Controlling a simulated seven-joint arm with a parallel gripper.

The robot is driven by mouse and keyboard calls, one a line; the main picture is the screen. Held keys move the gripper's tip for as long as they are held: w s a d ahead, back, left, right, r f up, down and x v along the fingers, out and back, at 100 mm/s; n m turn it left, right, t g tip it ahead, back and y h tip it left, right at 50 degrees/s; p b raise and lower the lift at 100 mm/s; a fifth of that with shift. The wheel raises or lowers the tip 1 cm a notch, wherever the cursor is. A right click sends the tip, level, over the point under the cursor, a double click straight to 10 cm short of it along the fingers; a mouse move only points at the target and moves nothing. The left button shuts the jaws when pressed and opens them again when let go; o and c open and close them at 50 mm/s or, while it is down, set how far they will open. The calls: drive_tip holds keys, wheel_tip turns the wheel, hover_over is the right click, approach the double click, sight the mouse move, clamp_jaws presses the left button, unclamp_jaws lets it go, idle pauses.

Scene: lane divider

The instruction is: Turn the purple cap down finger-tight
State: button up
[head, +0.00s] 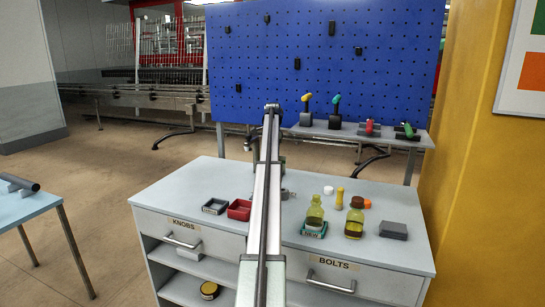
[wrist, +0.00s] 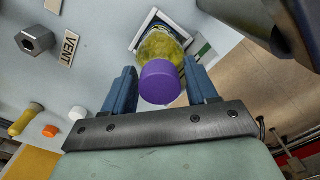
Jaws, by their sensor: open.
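In the wrist view the purple cap (wrist: 160,82) sits on the neck of a yellow-green bottle (wrist: 160,47). My gripper (wrist: 159,68) is open, with one blue finger on each side of the cap. A gap shows at the left finger; at the right finger I cannot tell whether it touches. How far down the cap is threaded cannot be seen. In the head view my arm crosses the middle of the bench, and no purple cap can be made out.
A VENT label (wrist: 69,48) and grey hex piece (wrist: 35,40) lie left of the bottle. The head view shows a red tray (head: 239,210), a yellow-green bottle (head: 315,213), an amber bottle (head: 354,220) and a grey block (head: 393,231).

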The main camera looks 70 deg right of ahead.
idle(0.3)
drive_tip(key=shift+n, duration=1)
drive_tip(key=shift+n, duration=0.8)
drive_tip(key=shift+n, duration=0.9)
drive_tip(key=shift+n, duration=0.9)
